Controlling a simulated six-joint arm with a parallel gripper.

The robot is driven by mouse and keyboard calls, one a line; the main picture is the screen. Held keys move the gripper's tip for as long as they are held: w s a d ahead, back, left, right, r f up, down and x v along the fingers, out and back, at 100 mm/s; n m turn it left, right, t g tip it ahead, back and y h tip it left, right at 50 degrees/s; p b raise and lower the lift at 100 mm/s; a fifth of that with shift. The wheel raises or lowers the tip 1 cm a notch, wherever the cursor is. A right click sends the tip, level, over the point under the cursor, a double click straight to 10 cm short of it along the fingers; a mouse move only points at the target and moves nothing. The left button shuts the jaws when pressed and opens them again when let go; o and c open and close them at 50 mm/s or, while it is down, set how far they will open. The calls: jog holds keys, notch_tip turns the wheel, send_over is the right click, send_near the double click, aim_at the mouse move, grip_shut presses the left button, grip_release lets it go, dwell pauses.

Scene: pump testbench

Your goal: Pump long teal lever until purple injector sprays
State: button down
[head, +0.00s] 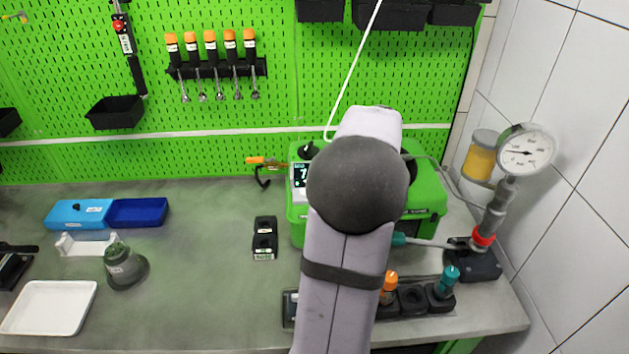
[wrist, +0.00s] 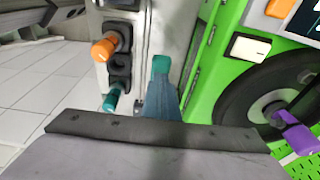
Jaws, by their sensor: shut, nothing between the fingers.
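The teal lever (head: 400,239) shows its grip end just right of my arm in the head view, with a thin rod running right to the pump base (head: 474,262). In the wrist view a teal end (wrist: 161,65), apparently the lever grip, shows just beyond my gripper (wrist: 163,85). My gripper's blue-grey fingers are shut and empty, close to that teal end; I cannot tell whether they touch. A purple injector (wrist: 298,135) is at the right edge of the wrist view, by a black round part. My arm hides the gripper and injector in the head view.
A green test unit (head: 425,190) stands behind my arm. A pressure gauge (head: 525,152) and amber reservoir (head: 480,158) rise above the pump, near the tiled wall. A black holder (head: 412,300) with orange-topped (head: 389,283) and teal-topped (head: 447,280) items sits in front.

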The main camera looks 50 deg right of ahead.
jog(key=shift+r+p, duration=2.1)
jog(key=shift+r, duration=0.45)
jog(key=w+a+f+n+t, duration=0.1)
jog(key=w+a+f+n, duration=0.1)
jog(key=w+a+n, duration=0.65)
jog(key=w+a+f+n, duration=0.3)
jog(key=w+a+n, duration=0.15)
jog(key=a, duration=0.75)
jog(key=s+a+f+n, duration=0.2)
jog(key=a+n, duration=0.5)
jog(key=a, duration=0.2)
jog(key=s+a+f+n+y, duration=0.1)
jog(key=s+a+f+n, duration=0.1)
jog(key=a+n, duration=0.5)
jog(key=s+a, duration=0.1)
jog(key=a, duration=0.2)
jog(key=shift+s+f+t+y, duration=0.2)
jog(key=shift+f+t+y, duration=0.1)
jog(key=shift+f, duration=0.05)
